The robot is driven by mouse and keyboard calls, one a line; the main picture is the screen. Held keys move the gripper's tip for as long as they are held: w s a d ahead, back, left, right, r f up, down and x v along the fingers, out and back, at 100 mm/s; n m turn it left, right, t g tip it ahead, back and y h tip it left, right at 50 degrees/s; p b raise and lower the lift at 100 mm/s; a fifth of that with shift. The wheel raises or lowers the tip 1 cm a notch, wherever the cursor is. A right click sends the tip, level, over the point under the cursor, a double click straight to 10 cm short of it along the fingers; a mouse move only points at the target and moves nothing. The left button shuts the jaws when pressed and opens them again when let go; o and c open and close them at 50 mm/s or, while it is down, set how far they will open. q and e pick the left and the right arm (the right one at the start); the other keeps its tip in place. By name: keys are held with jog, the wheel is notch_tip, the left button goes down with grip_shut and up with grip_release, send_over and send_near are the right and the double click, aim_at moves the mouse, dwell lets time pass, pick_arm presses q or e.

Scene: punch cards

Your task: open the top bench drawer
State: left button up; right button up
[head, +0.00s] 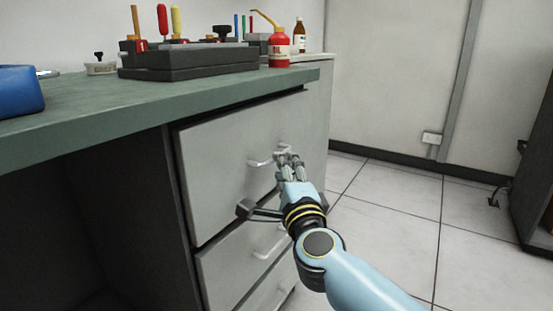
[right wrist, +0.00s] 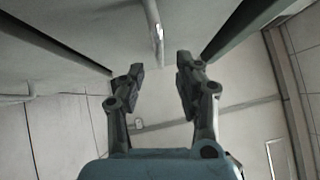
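The bench's top drawer (head: 215,165) has a plain grey front with a pale bar handle (head: 262,162). A dark gap runs along its upper edge; I cannot tell whether it stands slightly out. My right gripper (head: 287,158) is at the right end of this handle. In the right wrist view, my right gripper (right wrist: 160,68) has its two fingers apart with nothing between them. The handle (right wrist: 155,28) lies just beyond the fingertips, roughly in line with the space between them. My left gripper is out of view.
Lower drawers with handles (head: 268,243) sit below. The green benchtop (head: 150,108) overhangs them and holds a dark tool block (head: 185,62), a red bottle (head: 279,50) and a blue object (head: 18,92). The tiled floor (head: 390,205) to the right is clear.

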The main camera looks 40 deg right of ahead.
jog(key=x, duration=0.5)
jog(key=shift+w+d, duration=0.2)
jog(key=shift+w, duration=0.15)
grip_shut()
jog(key=shift+f, duration=0.1)
